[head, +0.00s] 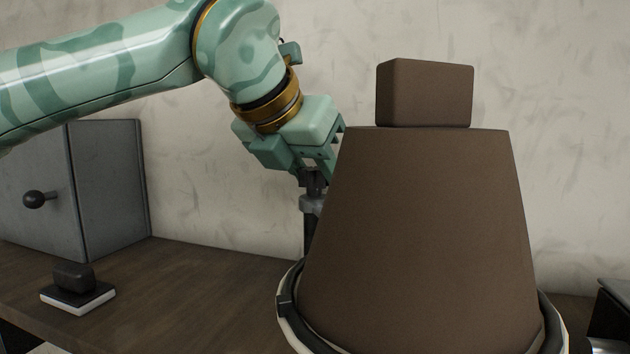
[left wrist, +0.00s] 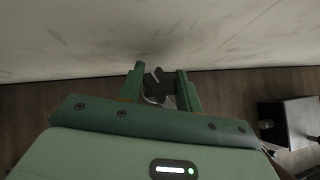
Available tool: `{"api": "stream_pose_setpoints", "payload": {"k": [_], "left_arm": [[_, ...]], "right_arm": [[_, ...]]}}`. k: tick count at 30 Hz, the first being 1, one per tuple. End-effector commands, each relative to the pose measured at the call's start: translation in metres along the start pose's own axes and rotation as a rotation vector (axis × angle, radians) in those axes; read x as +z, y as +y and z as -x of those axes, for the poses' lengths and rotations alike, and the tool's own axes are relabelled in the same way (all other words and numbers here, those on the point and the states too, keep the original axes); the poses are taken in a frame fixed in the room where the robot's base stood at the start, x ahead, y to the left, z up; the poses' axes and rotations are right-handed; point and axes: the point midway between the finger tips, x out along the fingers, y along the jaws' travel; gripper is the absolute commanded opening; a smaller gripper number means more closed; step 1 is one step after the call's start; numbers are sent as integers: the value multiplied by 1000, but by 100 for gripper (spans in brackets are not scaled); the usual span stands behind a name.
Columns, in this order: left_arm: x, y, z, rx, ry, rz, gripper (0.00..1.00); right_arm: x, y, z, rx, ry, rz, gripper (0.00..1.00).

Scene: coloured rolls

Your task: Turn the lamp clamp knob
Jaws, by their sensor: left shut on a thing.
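My left gripper (head: 314,180) comes down from above in the head view, its fingers around a small dark knob (head: 316,190). The knob tops a grey collar (head: 310,204) on a dark upright post (head: 310,238). In the left wrist view the green fingers of my left gripper (left wrist: 160,90) stand on either side of the dark, lobed knob (left wrist: 155,80), and the gripper is shut on it. The lower post is hidden behind a large brown shape close to the head camera. No lamp head or shade can be made out. My right gripper is out of view.
A grey cabinet (head: 105,190) with a black ball handle stands at the left by the wall. A black block on a white base (head: 78,298) lies in front of it. A dark and grey item (head: 612,315) stands at the right edge. The wooden table (head: 205,285) is clear between.

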Motion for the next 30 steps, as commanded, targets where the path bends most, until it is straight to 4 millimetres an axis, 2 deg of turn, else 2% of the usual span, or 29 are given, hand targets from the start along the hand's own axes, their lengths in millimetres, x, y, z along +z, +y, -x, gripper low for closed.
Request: {"api": "stream_pose_setpoints", "payload": {"k": [8, 21, 30], "left_arm": [[3, 2, 2, -186, 1, -176, 12], [5, 1, 4, -471, 1, -462, 12], [4, 1, 3, -608, -2, -603, 12]], "right_arm": [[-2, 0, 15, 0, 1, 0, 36], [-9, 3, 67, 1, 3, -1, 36], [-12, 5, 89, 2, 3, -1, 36]]}}
